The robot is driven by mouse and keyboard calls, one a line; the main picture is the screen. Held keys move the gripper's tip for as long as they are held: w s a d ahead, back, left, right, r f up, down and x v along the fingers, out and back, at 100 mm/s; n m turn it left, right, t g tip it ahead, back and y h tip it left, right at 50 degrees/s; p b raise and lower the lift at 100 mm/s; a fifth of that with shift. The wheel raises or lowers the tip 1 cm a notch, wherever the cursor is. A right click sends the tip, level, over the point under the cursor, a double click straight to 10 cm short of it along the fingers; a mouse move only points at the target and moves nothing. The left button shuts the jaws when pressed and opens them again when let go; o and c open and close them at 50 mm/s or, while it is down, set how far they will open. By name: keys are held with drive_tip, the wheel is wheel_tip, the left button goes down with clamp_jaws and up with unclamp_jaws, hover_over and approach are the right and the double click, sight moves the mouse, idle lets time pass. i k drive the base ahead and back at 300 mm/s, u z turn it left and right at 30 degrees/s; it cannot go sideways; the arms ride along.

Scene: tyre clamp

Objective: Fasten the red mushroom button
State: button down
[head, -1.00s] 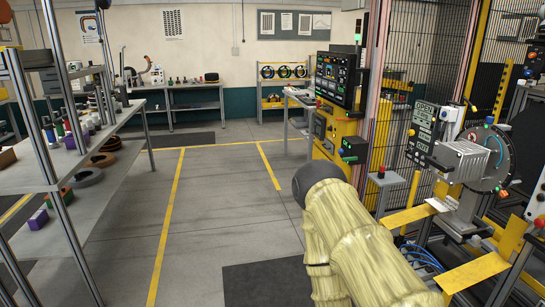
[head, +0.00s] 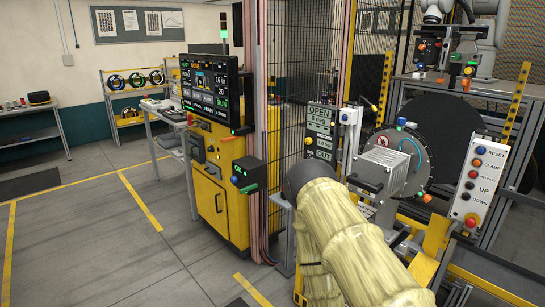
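A red mushroom-shaped button (head: 470,221) sits at the bottom of a white control panel (head: 484,205) at the right. The panel's other buttons are labelled RESET, CLAMP, RELEASE, UP and DOWN. I cannot tell from here whether the red button is loose or seated. A grey post (head: 282,232) shows left of my arm. The red button seen on top of a grey post a second ago is now hidden, apparently behind my arm. My pale, sleeved arm fills the lower middle; my gripper is not in view.
A clamp machine with a round disc (head: 420,160) and grey motor block (head: 380,165) stands right of my arm. A yellow cabinet with a screen (head: 212,95) and a mesh fence (head: 290,80) stand to the left. Open floor (head: 90,240) lies at the left.

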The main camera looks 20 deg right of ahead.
sight(470, 223)
drive_tip(key=z, duration=0.55)
drive_tip(key=i, duration=0.85)
drive_tip(key=z, duration=0.55)
